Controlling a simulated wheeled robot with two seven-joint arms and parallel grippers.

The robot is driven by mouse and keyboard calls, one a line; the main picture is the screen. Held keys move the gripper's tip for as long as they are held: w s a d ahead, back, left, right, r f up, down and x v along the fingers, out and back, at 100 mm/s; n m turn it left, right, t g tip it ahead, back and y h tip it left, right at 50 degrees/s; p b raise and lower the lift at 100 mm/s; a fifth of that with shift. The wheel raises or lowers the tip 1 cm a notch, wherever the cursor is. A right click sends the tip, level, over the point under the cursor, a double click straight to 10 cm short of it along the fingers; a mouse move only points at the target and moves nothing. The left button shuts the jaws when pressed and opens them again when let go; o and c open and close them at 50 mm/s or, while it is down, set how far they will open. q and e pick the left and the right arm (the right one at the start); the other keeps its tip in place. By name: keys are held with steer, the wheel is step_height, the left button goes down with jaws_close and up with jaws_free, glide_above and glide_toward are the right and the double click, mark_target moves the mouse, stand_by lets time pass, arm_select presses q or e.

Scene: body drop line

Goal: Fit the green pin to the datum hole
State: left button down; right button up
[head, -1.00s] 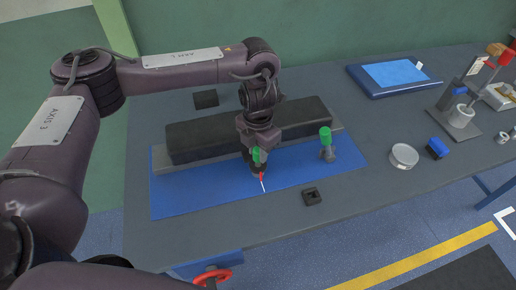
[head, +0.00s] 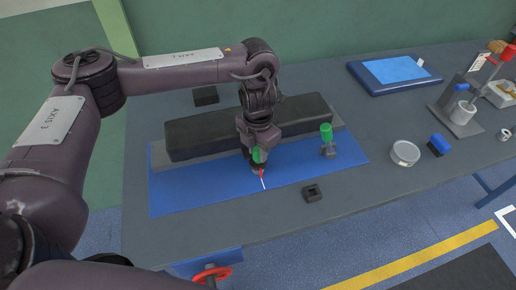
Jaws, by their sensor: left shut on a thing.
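My left gripper (head: 258,168) comes down over the blue mat (head: 200,188), close in front of the long dark block. It is shut on a green-topped pin (head: 259,155); the jaws hide much of it. A small red piece with a thin white strip shows at the fingertips. A second green-topped pin (head: 326,134) with a grey base stands upright on the mat to the right, apart from the gripper. I cannot make out the datum hole, nor whether the held pin touches anything below. My right gripper is not in view.
A long dark block (head: 205,137) lies on a grey plate behind the gripper. A small black block with an opening (head: 312,193) sits near the front edge. A round tin (head: 405,153), a blue-topped block (head: 439,145) and a blue tray (head: 392,75) are at right.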

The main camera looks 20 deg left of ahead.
arm_select(q)
steer(key=shift+f, duration=0.4)
steer(key=c, duration=1.1)
jaws_free()
steer(key=shift+o, duration=0.2)
steer(key=shift+r, duration=0.15)
